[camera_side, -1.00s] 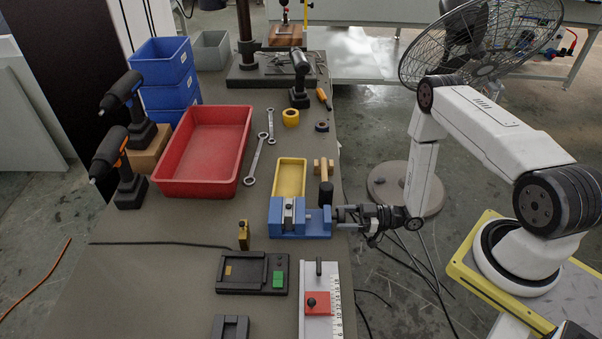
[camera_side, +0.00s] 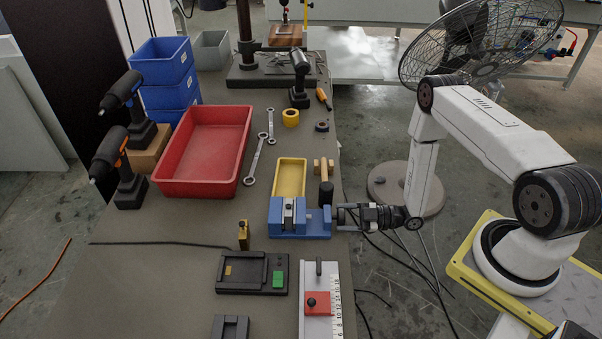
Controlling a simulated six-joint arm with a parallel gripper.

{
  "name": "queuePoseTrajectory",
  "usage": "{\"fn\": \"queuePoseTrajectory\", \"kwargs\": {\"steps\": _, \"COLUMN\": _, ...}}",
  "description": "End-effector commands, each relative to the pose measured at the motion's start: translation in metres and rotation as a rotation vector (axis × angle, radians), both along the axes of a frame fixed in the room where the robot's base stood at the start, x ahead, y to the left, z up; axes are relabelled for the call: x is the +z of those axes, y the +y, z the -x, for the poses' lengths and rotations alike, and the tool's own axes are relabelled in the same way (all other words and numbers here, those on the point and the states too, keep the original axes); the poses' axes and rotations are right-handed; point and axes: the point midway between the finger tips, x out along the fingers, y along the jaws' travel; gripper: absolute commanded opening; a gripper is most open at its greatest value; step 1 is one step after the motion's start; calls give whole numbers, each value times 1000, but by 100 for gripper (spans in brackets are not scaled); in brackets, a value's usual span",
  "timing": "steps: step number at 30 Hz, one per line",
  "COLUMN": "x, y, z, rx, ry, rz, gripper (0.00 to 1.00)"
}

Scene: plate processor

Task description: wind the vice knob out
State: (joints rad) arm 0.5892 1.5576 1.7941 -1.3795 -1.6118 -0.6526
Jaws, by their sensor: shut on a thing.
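The blue vice (camera_side: 304,226) sits near the right edge of the bench, with a grey metal piece (camera_side: 288,212) between its jaws. My gripper (camera_side: 340,216) reaches in level from the right and is shut on the vice knob at the vice's right end. The fingers cover the knob, so its shape and how far it stands out are hidden.
A yellow tray (camera_side: 290,178) and a mallet (camera_side: 325,190) lie just behind the vice. A black fixture (camera_side: 251,273) with a green block, a brass piece (camera_side: 243,235) and a scale with a red slider (camera_side: 318,303) stand in front. A red bin (camera_side: 162,188) is to the left.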

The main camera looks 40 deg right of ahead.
Motion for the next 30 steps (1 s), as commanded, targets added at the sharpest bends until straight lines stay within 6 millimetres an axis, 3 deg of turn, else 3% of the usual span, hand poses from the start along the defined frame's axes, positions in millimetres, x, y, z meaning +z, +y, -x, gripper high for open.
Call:
{"fn": "queuePoseTrajectory", "kwargs": {"steps": 20, "x": 0, "y": -1, "z": 0, "rx": -2, "ry": -73, "rz": 77, "gripper": 11}}
{"fn": "queuePoseTrajectory", "kwargs": {"steps": 21, "x": 0, "y": -1, "z": 0, "rx": -3, "ry": -74, "rz": 76, "gripper": 79}}
{"fn": "queuePoseTrajectory", "kwargs": {"steps": 23, "x": 0, "y": -1, "z": 0, "rx": -3, "ry": -74, "rz": 76, "gripper": 98}}
{"fn": "queuePoseTrajectory", "kwargs": {"steps": 30, "x": 0, "y": -1, "z": 0, "rx": -1, "ry": -75, "rz": 75, "gripper": 100}}
